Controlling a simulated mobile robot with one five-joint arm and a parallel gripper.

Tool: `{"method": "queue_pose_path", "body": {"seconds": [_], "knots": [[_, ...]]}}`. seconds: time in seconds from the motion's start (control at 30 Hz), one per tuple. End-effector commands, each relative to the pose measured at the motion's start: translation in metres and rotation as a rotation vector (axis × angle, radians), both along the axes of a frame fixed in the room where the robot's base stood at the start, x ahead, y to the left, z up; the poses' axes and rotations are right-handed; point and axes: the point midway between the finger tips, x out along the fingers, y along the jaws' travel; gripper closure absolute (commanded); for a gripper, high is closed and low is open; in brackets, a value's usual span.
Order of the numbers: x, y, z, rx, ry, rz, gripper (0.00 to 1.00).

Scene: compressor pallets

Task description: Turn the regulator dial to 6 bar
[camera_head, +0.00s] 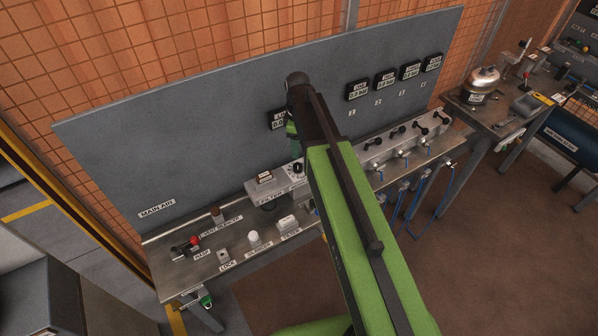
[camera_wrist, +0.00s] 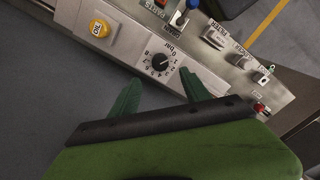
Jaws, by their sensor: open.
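I cannot read the pointer's exact setting. My gripper (camera_wrist: 160,92) is open, with its two green fingers apart, pointing toward the dial and seemingly short of it. The dial also shows in the head view (camera_head: 298,168), just below my gripper (camera_head: 294,140). There my arm hides part of the bench.
A grey panel (camera_head: 180,120) with several black displays rises behind the bench (camera_head: 165,268). Small labelled parts, a red-knobbed hasp (camera_head: 190,243) and a white cap (camera_head: 254,238), stand left of the dial.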

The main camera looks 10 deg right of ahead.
Motion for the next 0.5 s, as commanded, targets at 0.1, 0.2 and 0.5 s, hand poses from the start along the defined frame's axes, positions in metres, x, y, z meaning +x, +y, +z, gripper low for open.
{"method": "queue_pose_path", "body": {"seconds": [0.1,0.2,0.5], "knots": [[0.0,0.0,-0.036,0.0,0.0,-0.001,0.45],[0.0,0.0,-0.057,0.0,0.0,-0.001,0.45],[0.0,-0.001,-0.097,0.0,0.0,-0.002,0.45]]}}
